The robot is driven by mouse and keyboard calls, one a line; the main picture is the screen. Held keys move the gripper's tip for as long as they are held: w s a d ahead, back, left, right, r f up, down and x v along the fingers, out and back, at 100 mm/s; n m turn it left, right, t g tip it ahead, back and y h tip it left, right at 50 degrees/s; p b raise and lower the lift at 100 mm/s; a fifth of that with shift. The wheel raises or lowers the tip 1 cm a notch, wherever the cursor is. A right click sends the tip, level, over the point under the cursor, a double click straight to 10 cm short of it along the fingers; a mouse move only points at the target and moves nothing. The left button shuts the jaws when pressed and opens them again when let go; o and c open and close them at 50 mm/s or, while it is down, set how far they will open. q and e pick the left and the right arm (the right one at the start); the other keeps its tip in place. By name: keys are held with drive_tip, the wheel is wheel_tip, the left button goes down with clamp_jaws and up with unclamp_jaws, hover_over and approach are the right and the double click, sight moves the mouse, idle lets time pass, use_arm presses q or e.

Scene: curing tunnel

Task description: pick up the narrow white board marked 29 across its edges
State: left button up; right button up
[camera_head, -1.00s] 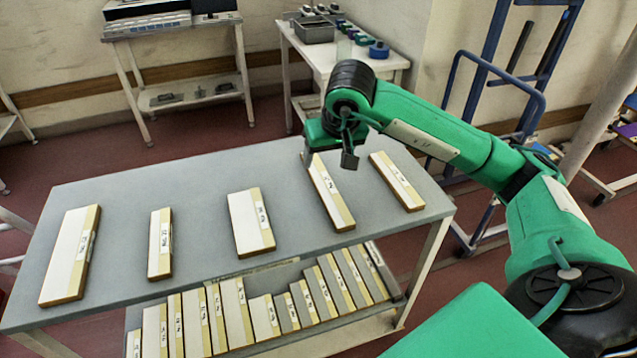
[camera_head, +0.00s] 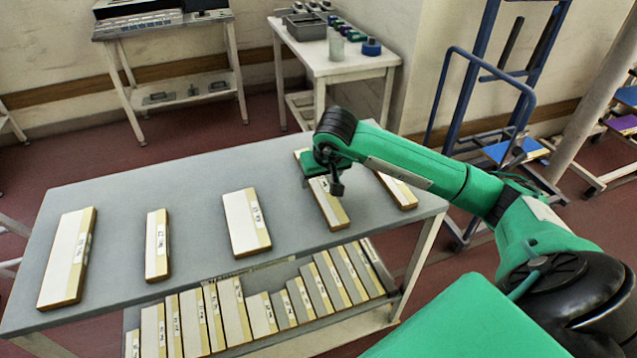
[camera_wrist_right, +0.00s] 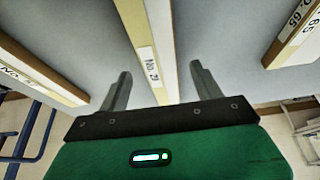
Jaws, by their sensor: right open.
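The narrow white board (camera_head: 331,212) with a cream strip along one side lies flat on the grey table, fourth from the left. In the right wrist view the same board (camera_wrist_right: 147,45) runs between my fingers, and its label looks like No. 29, though the digits are small. My right gripper (camera_head: 334,188) is open over the board and hides part of it. In the wrist view the fingers of my right gripper (camera_wrist_right: 160,85) stand on either side of the board, apart from it. I cannot tell how far above the tabletop the fingertips are. My left gripper is not in view.
On the grey table (camera_head: 190,215), another board (camera_head: 397,190) lies to the right and a wider board (camera_head: 246,222) to the left. Two more boards lie farther left. A lower shelf holds a row of several boards (camera_head: 230,310). Bare tabletop separates the boards.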

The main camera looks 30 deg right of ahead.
drive_tip(key=shift+x, duration=1.15)
drive_tip(key=c, duration=1.1)
drive_tip(key=shift+r, duration=0.15)
